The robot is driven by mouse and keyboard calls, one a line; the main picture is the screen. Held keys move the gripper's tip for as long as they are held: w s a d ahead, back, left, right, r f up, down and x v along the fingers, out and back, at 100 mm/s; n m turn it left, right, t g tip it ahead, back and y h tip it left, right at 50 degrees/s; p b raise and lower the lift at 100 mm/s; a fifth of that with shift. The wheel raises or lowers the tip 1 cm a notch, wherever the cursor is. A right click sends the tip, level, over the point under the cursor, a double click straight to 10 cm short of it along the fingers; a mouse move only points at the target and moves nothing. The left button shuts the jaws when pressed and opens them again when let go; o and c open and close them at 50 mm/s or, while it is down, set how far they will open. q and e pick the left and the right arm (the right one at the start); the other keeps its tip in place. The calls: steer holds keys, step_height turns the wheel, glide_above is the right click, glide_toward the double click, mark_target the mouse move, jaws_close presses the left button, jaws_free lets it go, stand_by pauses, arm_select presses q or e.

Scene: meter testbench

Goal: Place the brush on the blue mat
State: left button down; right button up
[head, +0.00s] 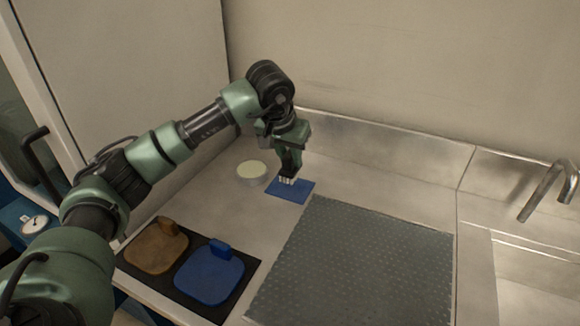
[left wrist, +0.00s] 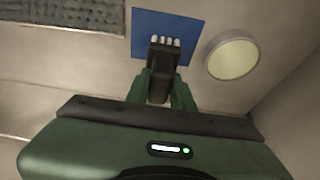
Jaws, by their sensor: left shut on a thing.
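The blue mat (head: 303,193) is a small square at the back of the counter, and it also shows in the left wrist view (left wrist: 143,22). My left gripper (head: 290,160) is over the mat, pointing down, and shut on the brush (head: 287,180). The brush has a dark handle and pale bristle tufts, and in the left wrist view (left wrist: 164,60) its bristle end lies over the mat. I cannot tell whether the bristles touch the mat. My right gripper is not in view.
A round pale-topped container (head: 251,173) stands just left of the mat. A grey textured mat (head: 355,265) covers the middle counter. Brown (head: 155,250) and blue (head: 208,279) paddle-shaped pieces lie on a black tray at the front left. A faucet (head: 545,190) and sink are at right.

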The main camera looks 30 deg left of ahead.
mark_target(290, 168)
arm_select(q)
step_height(290, 168, down, 3)
steer(key=shift+f, duration=0.2)
steer(key=shift+f, duration=0.15)
steer(key=c, duration=1.2)
jaws_free()
